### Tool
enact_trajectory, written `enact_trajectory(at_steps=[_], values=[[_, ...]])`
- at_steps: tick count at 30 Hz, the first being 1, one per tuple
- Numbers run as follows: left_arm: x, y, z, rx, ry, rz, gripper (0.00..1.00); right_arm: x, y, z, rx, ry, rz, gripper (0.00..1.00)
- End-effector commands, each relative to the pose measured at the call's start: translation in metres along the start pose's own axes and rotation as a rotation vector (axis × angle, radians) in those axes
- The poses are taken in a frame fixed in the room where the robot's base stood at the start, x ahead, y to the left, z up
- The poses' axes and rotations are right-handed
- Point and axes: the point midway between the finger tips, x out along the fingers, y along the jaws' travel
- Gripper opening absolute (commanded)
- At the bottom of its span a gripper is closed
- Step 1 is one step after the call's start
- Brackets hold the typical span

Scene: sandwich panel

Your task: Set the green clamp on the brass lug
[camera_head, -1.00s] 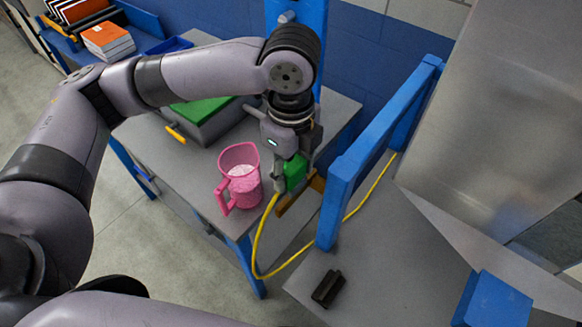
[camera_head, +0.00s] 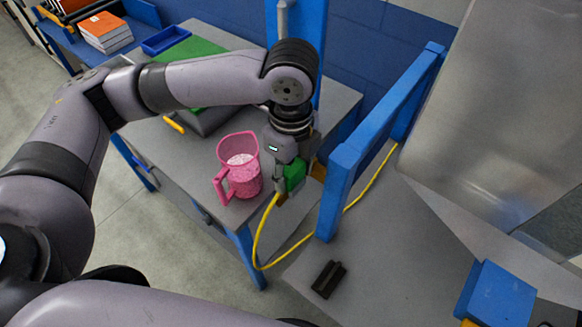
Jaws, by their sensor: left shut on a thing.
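The green clamp (camera_head: 294,174) is in my left gripper (camera_head: 286,182), which is shut on it and points down. A yellow cable (camera_head: 258,235) runs down from the clamp in a loop toward the blue frame. A brass-coloured piece (camera_head: 318,171), which looks like the brass lug, shows just right of the clamp at the table's right edge. The gripper and clamp hide part of it, and I cannot tell whether clamp and brass touch. My right gripper is not in view.
A pink jug (camera_head: 240,171) stands close left of the gripper on the grey table (camera_head: 180,165). A green-lidded box is behind it. A blue frame (camera_head: 347,165) rises close on the right. A black block (camera_head: 329,279) lies on the nearer grey surface.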

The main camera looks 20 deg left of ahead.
Motion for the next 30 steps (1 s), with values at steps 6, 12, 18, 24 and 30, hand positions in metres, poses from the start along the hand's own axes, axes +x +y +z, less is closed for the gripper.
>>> enact_trajectory(at_steps=[6, 12, 18, 24, 30], values=[[0.002, 0.000, 0.000, 0.000, 0.000, 0.000, 0.10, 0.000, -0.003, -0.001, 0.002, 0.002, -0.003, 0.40], [0.005, 0.000, 0.000, 0.000, 0.001, 0.000, 0.10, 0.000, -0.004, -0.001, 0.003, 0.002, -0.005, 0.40], [0.008, 0.000, 0.000, 0.000, 0.001, 0.001, 0.10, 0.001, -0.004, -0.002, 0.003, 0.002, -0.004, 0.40], [0.011, 0.000, 0.000, 0.000, 0.001, 0.001, 0.10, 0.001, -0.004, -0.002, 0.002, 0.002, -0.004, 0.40], [0.011, 0.000, 0.000, 0.000, 0.000, 0.000, 0.51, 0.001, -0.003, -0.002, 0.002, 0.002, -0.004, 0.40]])
